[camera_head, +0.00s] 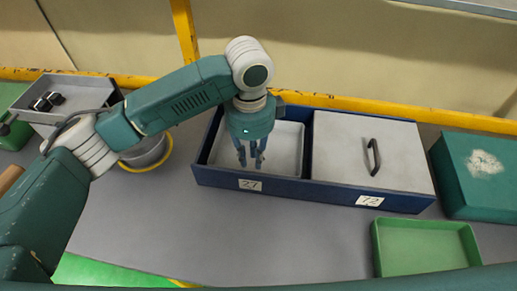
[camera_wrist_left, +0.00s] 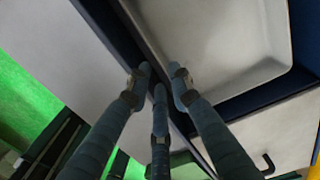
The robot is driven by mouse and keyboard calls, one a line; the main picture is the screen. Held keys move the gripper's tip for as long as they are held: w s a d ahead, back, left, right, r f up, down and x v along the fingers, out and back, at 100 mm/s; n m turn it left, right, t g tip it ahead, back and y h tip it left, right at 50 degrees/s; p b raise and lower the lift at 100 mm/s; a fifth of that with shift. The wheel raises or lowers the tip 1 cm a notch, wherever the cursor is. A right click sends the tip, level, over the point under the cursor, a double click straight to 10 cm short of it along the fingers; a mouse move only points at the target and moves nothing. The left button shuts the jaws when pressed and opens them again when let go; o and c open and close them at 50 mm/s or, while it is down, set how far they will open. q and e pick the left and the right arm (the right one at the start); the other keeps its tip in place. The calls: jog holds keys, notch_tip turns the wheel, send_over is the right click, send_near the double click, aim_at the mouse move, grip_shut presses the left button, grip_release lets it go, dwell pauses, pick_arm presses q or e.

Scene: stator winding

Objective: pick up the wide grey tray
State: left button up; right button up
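A wide grey tray (camera_head: 285,145) with a low rim sits in the left compartment of a dark blue box (camera_head: 300,187), above the label 27. It also shows in the left wrist view (camera_wrist_left: 205,35). My left gripper (camera_head: 250,164) points down over the tray's front part and hides some of it. Its slim fingers stand a little apart with nothing between them. In the left wrist view the fingertips (camera_wrist_left: 160,82) appear near the tray's rim and the box wall; I cannot tell whether they touch. My right gripper is not in view.
A grey lid (camera_head: 345,150) with a black handle covers the right compartment, labelled 72. A smaller grey tray (camera_head: 85,97) with black parts and a round pot (camera_head: 148,154) stand left. A green tray (camera_head: 425,246) and a teal box (camera_head: 482,172) stand right. The front middle table is clear.

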pick_arm(q)
jog(key=shift+f, duration=0.95)
notch_tip(320, 180, down, 4)
jog(key=shift+s+f+p, duration=0.1)
jog(key=shift+p, duration=0.85)
jog(key=shift+f, duration=0.65)
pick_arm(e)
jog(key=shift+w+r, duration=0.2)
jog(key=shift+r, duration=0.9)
pick_arm(q)
jog(key=shift+r, duration=0.1)
grip_shut()
